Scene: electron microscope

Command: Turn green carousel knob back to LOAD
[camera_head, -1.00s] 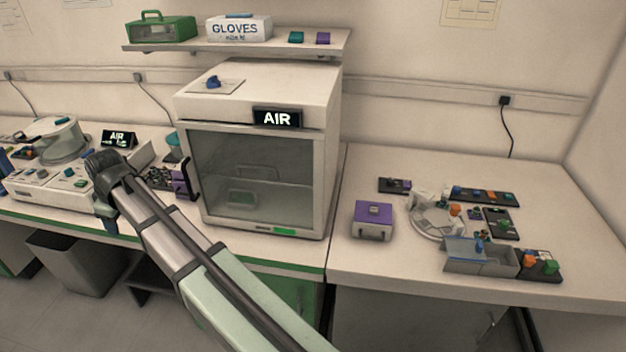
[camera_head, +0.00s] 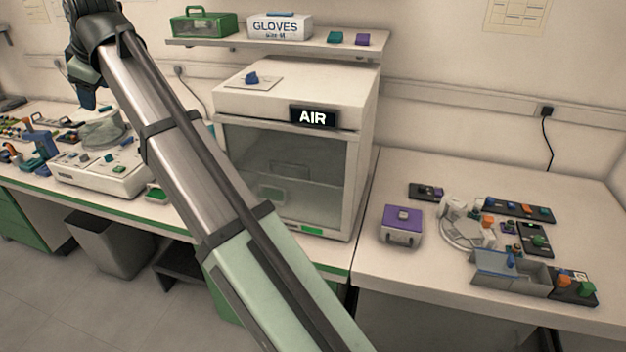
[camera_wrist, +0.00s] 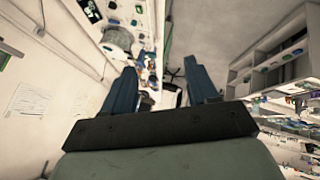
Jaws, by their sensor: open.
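My gripper (camera_head: 86,92) is raised high at the upper left of the head view, above the left bench. In the wrist view my gripper (camera_wrist: 160,88) shows two blue fingers spread wide with nothing between them. Below it in the head view stands a white instrument (camera_head: 105,178) with a clear round chamber (camera_head: 103,130) and small coloured controls on its sloped front. Small green controls are visible there, but I cannot tell which is the carousel knob or where it points. The LOAD label is too small to read.
A white cabinet (camera_head: 228,100) with a lit AIR sign (camera_head: 313,116) stands right of the instrument, partly behind my arm. A shelf (camera_head: 350,52) hangs above it. The right bench holds a purple-topped box (camera_head: 401,228) and a grey open box (camera_head: 490,270). The air around my gripper looks clear.

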